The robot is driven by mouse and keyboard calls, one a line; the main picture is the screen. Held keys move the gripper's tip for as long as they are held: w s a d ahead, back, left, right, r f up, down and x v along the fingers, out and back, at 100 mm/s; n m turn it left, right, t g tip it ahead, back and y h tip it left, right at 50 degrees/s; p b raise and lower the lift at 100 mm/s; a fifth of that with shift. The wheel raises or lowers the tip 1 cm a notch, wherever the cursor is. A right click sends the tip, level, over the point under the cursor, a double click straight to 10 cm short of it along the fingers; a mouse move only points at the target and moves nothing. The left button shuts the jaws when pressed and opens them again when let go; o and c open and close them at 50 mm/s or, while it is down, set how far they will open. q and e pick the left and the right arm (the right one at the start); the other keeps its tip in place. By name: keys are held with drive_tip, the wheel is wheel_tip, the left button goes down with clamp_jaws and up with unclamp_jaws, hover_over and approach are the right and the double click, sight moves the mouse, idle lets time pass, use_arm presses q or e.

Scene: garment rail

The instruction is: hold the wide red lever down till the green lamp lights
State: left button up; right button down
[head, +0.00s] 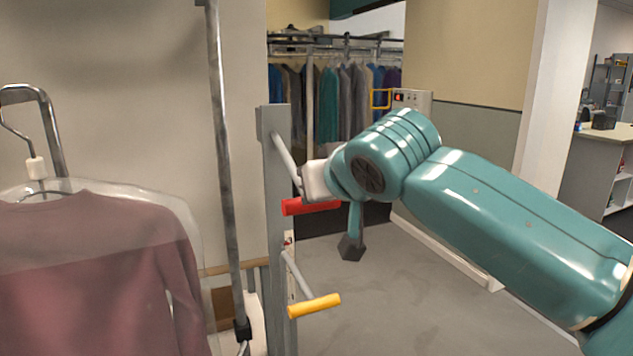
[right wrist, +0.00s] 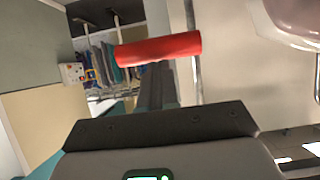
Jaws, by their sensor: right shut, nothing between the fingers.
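The wide red lever (head: 310,206) sticks out to the right from the grey upright post (head: 278,230). In the right wrist view the red lever (right wrist: 158,48) lies across the upper middle, with nothing gripping it. My right gripper (head: 315,181) is just above the lever in the head view, close to it; I cannot tell whether they touch. I see no lit green lamp on the post. My left gripper is out of view.
A yellow lever (head: 315,306) sticks out lower on the same post. A mauve sweater (head: 90,270) hangs at the left beside a metal pole (head: 225,160). A wall box (head: 411,100) with a red light and clothes (head: 345,95) are behind. Open floor lies right of the post.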

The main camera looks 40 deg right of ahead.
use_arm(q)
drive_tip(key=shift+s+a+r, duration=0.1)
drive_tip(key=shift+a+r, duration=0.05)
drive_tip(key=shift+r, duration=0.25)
use_arm(e)
drive_tip(key=r+v, duration=0.1)
drive_tip(key=v, duration=0.9)
drive_tip(key=shift+r, duration=0.1)
drive_tip(key=shift+w, duration=0.15)
